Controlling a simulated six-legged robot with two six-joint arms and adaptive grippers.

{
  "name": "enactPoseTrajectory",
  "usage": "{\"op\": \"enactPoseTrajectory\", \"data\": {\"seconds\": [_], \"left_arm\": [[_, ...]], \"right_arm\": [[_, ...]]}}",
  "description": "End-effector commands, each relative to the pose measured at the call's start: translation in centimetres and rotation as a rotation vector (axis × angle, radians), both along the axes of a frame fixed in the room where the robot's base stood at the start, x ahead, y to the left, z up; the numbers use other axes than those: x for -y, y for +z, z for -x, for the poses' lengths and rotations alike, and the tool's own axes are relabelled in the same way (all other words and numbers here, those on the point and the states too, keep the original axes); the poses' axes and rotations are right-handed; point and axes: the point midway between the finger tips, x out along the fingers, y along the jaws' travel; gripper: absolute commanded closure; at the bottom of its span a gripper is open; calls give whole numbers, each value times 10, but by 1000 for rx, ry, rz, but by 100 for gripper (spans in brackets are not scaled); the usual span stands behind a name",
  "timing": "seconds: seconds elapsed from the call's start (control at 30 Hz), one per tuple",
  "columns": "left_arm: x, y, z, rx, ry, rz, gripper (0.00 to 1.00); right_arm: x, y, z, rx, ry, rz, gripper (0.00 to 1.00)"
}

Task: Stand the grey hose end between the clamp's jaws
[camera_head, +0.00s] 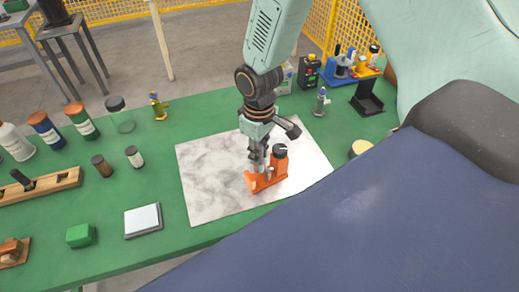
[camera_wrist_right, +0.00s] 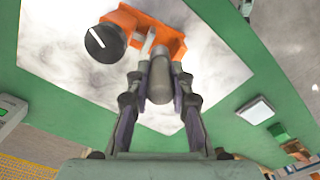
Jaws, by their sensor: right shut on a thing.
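The orange clamp (camera_head: 279,168) stands on a pale marbled sheet, with a black knob on its top. In the right wrist view the clamp (camera_wrist_right: 171,38) lies just beyond my fingertips, its black knob to the left. My right gripper (camera_head: 257,165) points down over the clamp's left part. It is shut on the grey hose end (camera_wrist_right: 161,78), a short grey cylinder between the fingers in the wrist view (camera_wrist_right: 160,98). The hose end's far tip is close to the clamp's pale jaw piece; whether it sits between the jaws I cannot tell. My left gripper is out of view.
The marbled sheet (camera_head: 215,175) lies on a green table (camera_head: 150,180). Several bottles and jars stand at the left, with a wooden block rack (camera_head: 60,187). A white-topped pad (camera_head: 142,220) and green block (camera_head: 80,235) lie in front. A black stand (camera_head: 367,98) is at right.

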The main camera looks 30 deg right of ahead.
Motion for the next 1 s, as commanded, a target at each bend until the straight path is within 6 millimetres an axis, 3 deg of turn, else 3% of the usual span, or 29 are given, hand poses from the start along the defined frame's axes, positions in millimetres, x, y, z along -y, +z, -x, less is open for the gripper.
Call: {"op": "enactPoseTrajectory", "data": {"seconds": [0.17, 0.2, 0.43, 0.77, 1.0], "left_arm": [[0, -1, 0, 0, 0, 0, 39], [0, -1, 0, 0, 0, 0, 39], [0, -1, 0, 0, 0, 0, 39], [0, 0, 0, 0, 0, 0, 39], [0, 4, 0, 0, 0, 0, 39]], "right_arm": [[0, -2, 0, 1, 0, 0, 100], [0, -2, 0, 1, 0, 0, 76], [0, -2, 0, 0, 0, 0, 57], [0, 0, 0, 1, 0, 0, 56], [0, 34, -2, 5, 0, -1, 56]]}}
